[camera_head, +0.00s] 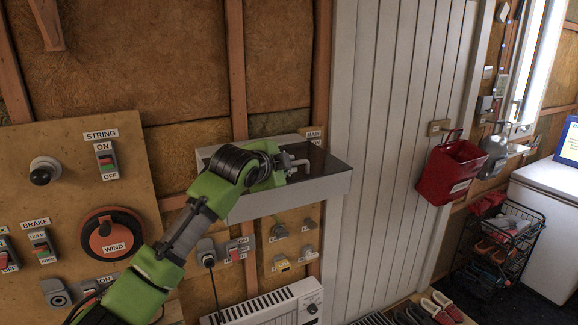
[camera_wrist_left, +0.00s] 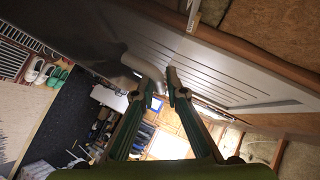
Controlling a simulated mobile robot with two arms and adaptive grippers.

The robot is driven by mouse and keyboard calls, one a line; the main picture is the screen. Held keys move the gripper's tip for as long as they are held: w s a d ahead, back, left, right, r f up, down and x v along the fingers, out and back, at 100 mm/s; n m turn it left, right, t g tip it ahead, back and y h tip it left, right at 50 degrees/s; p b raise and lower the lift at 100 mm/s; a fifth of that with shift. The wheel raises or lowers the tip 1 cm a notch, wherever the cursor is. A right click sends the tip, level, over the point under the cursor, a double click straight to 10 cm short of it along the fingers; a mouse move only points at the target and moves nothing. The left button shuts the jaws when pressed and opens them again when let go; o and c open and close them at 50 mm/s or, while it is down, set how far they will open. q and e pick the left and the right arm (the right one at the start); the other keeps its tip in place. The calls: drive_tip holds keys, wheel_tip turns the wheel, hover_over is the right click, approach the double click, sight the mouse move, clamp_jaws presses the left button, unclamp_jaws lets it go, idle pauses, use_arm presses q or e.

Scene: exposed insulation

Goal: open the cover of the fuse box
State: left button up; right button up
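The fuse box (camera_head: 244,208) is a pale grey box on the wall beside the white plank door. Its dark, see-through panel (camera_head: 325,165) faces up and its pale front edge juts out from the wall; I cannot tell how far the cover is raised. My left gripper (camera_head: 290,163) is over this panel, its arm crossing the box's left part. My right gripper is not in view.
A wooden switch board (camera_head: 130,180) is at the left. Small knobs and switches (camera_head: 283,264) sit below the box, above a white heater (camera_head: 265,310). A red bin (camera_head: 450,170) hangs right of the door (camera_head: 385,130). Shoes stand on the floor.

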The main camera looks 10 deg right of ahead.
use_arm(q)
drive_tip(key=shift+w+f, duration=0.1)
drive_tip(key=shift+w, duration=0.1)
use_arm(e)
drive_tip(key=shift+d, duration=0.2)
use_arm(q)
drive_tip(key=shift+a, duration=0.1)
drive_tip(key=shift+s+a+r, duration=0.1)
drive_tip(key=shift+s+r, duration=0.15)
drive_tip(key=shift+s, duration=0.3)
drive_tip(key=v, duration=1)
drive_tip(key=shift+s+a, duration=0.15)
drive_tip(key=shift+a, duration=0.25)
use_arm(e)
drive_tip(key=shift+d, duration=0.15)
